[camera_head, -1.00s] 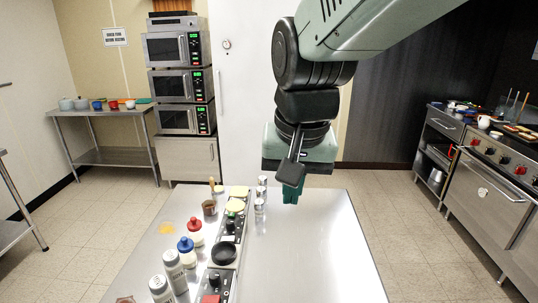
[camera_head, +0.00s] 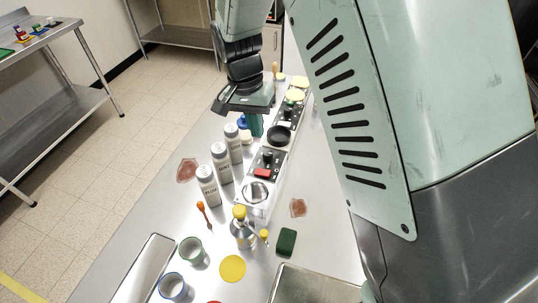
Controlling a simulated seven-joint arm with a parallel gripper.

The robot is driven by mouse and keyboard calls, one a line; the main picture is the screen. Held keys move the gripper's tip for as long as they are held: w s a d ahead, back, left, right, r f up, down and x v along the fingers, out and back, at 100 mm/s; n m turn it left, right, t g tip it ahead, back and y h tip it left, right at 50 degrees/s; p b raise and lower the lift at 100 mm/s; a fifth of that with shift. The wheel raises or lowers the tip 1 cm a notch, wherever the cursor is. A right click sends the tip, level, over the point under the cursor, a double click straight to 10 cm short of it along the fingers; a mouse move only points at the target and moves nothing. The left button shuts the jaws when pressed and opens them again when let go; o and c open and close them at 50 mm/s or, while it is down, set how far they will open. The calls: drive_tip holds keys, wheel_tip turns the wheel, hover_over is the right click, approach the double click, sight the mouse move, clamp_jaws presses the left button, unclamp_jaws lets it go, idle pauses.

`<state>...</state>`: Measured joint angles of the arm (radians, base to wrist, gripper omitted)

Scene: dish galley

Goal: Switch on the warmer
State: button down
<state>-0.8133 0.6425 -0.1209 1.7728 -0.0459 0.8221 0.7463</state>
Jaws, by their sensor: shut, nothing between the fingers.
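A row of small countertop units runs along the table, and I cannot tell for sure which is the warmer. The nearest unit has a black control panel (camera_head: 281,158) with a black knob and a red switch (camera_head: 262,172), and a round metal plate (camera_head: 256,192) in front. Whether the switch is on cannot be told. Behind it is a round black pan (camera_head: 280,135). My gripper (camera_head: 255,128) is shut and empty, pointing down just left of the black pan and apart from the red switch, which is nearer the camera.
Several grey bottles (camera_head: 221,163) stand left of the units. A yellow-topped bottle (camera_head: 241,228), cups (camera_head: 191,251), a green block (camera_head: 286,241) and metal trays (camera_head: 146,268) are nearer. My arm covers the right side. Bare steel table lies along the left edge.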

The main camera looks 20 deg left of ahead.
sight(266, 172)
drive_tip(key=f, duration=0.4)
drive_tip(key=d+f, duration=0.1)
drive_tip(key=f, duration=0.4)
drive_tip(key=d+f, duration=0.1)
drive_tip(key=f, duration=0.3)
drive_tip(key=shift+f, duration=0.4)
drive_tip(key=shift+d+f, duration=0.1)
drive_tip(key=shift+f, duration=0.05)
drive_tip(key=shift+f+y, duration=0.1)
drive_tip(key=shift+y, duration=0.2)
